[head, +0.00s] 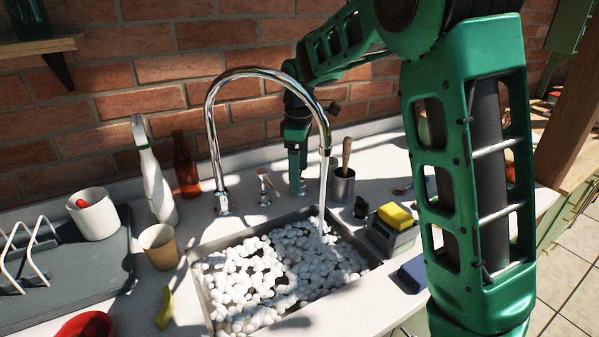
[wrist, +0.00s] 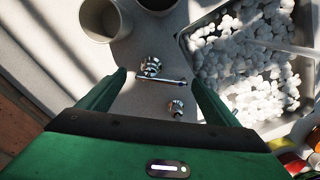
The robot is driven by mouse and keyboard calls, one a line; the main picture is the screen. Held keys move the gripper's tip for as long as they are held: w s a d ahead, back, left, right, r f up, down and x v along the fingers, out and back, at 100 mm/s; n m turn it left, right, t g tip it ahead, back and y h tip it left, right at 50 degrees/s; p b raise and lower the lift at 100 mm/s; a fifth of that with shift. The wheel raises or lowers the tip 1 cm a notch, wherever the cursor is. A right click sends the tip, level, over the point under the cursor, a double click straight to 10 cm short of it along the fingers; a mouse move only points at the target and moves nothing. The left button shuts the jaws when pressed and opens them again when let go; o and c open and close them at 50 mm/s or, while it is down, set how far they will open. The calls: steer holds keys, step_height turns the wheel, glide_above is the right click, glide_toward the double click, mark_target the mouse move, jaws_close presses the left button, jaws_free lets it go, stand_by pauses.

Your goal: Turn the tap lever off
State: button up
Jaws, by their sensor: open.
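The chrome gooseneck tap (head: 212,125) stands at the back of the sink (head: 196,290), with water running from its spout. In the wrist view, a chrome tap lever (wrist: 163,79) with a thin bar lies between my open fingers, below them. In the head view, a small fitting with a slanted bar (head: 264,186) stands right of the tap base; it looks like the same lever. My gripper (head: 298,172) points down right of it, behind the sink. It also shows in the wrist view (wrist: 158,77), open and empty. I cannot tell whether a finger touches the lever.
White foam-like lumps (head: 250,275) fill the sink. A metal pot with a wooden handle (head: 342,187) stands right of my gripper. A brown bottle (head: 186,165) and white spray bottle (head: 155,180) stand left. A second small chrome fitting (wrist: 176,107) is near the lever.

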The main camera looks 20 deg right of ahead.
steer(key=shift+f, duration=0.1)
steer(key=c, duration=1.1)
steer(key=shift+o, duration=0.2)
steer(key=shift+d, duration=0.1)
steer(key=shift+w+m, duration=0.1)
steer(key=shift+m, duration=0.2)
steer(key=m, duration=0.4)
steer(key=shift+w+a, duration=0.25)
steer(key=shift+w, duration=0.05)
steer(key=m, duration=0.5)
steer(key=shift+w+a, duration=0.2)
steer(key=shift+w, duration=0.2)
